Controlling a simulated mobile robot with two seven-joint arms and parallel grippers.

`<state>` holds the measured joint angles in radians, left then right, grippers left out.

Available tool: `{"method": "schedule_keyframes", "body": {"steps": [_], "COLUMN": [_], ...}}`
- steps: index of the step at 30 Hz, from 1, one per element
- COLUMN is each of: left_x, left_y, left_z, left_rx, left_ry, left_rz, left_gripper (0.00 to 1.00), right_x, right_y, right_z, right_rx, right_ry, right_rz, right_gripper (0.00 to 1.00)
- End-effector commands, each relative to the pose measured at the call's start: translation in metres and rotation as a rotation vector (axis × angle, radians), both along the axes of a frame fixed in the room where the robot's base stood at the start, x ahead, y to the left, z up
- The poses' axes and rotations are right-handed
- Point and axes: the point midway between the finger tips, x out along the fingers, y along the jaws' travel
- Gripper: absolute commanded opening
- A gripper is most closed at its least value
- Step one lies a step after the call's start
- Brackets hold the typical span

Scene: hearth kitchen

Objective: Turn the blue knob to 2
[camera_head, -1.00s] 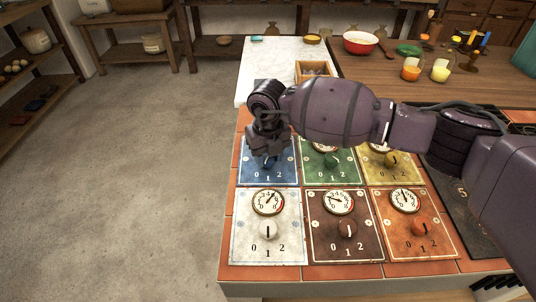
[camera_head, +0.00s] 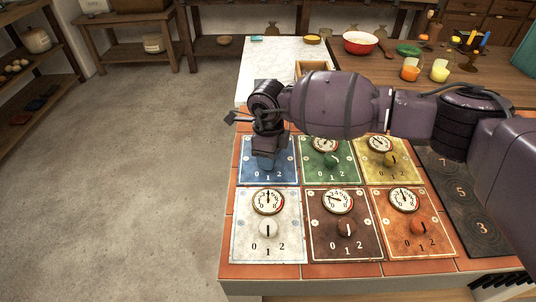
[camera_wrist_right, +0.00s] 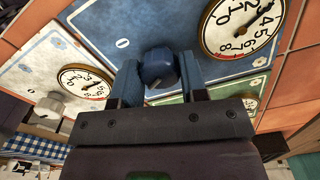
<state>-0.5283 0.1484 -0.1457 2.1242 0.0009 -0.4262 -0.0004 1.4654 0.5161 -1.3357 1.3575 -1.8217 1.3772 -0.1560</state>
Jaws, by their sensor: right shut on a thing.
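The blue knob (camera_wrist_right: 158,68) stands on the blue plate (camera_head: 286,177), the back-left one of the control plates. My right gripper (camera_head: 266,160) comes down over this plate and hides the knob in the head view. In the right wrist view, its two fingers (camera_wrist_right: 160,80) are on either side of the knob and shut on it. The blue plate's digits 0, 1 and 2 show below the gripper in the head view. The knob's pointer is hidden, so its setting cannot be read. My left gripper is not in view.
A green plate (camera_head: 315,175) and a yellow plate stand right of the blue one. White (camera_head: 243,222), brown and orange plates lie in front, each with a knob and dial. A red-rimmed bowl (camera_head: 360,43) and candles are at the back. The floor at left is clear.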

Motion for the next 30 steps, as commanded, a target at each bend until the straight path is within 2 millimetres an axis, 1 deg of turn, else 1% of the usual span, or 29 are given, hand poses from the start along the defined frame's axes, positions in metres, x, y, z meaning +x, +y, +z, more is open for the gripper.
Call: {"method": "schedule_keyframes", "body": {"steps": [6, 12, 20, 30], "left_x": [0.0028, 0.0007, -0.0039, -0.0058], "left_y": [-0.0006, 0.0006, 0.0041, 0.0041], "left_z": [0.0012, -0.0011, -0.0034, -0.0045], "left_rx": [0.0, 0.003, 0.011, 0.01], "left_ry": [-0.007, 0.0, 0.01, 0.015], "left_rz": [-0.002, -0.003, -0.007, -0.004], "left_gripper": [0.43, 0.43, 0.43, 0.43], "right_x": [-0.0003, -0.0003, -0.0002, -0.0002], "right_y": [-0.0006, -0.0007, -0.0009, -0.0008], "right_z": [-0.0011, -0.0009, -0.0008, -0.0007], "right_rx": [-0.002, -0.001, -0.002, -0.002], "right_ry": [0.001, 0.002, 0.001, 0.001], "right_rz": [0.144, 0.228, 0.273, 0.277], "right_gripper": [0.16, 0.16, 0.16, 0.16]}}
